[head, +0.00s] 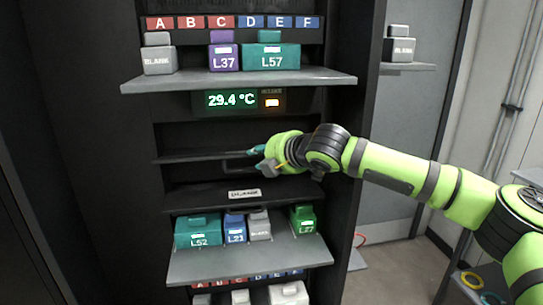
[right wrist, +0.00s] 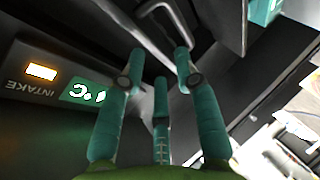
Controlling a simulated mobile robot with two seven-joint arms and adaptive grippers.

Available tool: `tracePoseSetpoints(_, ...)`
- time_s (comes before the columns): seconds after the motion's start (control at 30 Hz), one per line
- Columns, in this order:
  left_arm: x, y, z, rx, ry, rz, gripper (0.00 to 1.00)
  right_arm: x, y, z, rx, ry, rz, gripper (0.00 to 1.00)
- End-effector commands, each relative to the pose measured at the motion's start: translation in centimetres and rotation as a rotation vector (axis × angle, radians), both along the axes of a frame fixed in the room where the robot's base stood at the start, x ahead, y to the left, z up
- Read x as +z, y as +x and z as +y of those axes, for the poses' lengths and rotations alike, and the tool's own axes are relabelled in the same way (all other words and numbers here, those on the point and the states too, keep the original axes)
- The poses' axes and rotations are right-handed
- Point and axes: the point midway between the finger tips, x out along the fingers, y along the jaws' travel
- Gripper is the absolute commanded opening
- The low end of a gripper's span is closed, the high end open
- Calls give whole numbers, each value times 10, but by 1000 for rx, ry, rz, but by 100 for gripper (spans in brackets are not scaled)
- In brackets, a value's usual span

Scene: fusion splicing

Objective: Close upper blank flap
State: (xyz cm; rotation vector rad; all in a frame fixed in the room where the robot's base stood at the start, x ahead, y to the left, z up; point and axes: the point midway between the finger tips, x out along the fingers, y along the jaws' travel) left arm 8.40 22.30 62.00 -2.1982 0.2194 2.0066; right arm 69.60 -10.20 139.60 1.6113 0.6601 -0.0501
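The upper blank flap (head: 200,158) shows in the head view as a dark, thin panel sticking out, edge on, from the rack below the temperature display. A dark bar handle (head: 238,165) shows beside my gripper. My right gripper (head: 258,160) is at the right part of this flap, its fingers pointing left. In the right wrist view, its teal fingers (right wrist: 158,68) are spread with a gap between them. A grey bent handle (right wrist: 172,12) lies just beyond the fingertips; I cannot tell whether they touch it. My left gripper is not in view.
A lower panel labelled BLANK (head: 244,194) lies below. A shelf (head: 240,80) with modules is above, and another shelf (head: 250,266) with several modules is below. The display (head: 230,100) reads 29.4 °C. The rack's right side post (head: 350,120) stands close behind my right arm.

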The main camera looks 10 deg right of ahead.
Motion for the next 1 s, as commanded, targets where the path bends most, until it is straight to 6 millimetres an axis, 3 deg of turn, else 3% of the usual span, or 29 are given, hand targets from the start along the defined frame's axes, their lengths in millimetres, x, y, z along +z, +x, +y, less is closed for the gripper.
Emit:
tracePoseSetpoints(0.3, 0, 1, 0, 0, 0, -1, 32, 15, -32, -15, -1, -1, 2, 32)
tracePoseSetpoints(0.7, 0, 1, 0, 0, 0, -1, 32, 12, -35, -14, 1, -1, 8, 32)
tracePoseSetpoints(0.77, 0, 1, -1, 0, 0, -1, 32, 2, -37, -8, 10, 0, 23, 32)
tracePoseSetpoints(0.87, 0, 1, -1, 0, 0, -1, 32, -30, -47, 13, 34, 15, 73, 32)
tracePoseSetpoints(1.0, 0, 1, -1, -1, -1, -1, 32, -93, -77, 54, 70, 67, 180, 32)
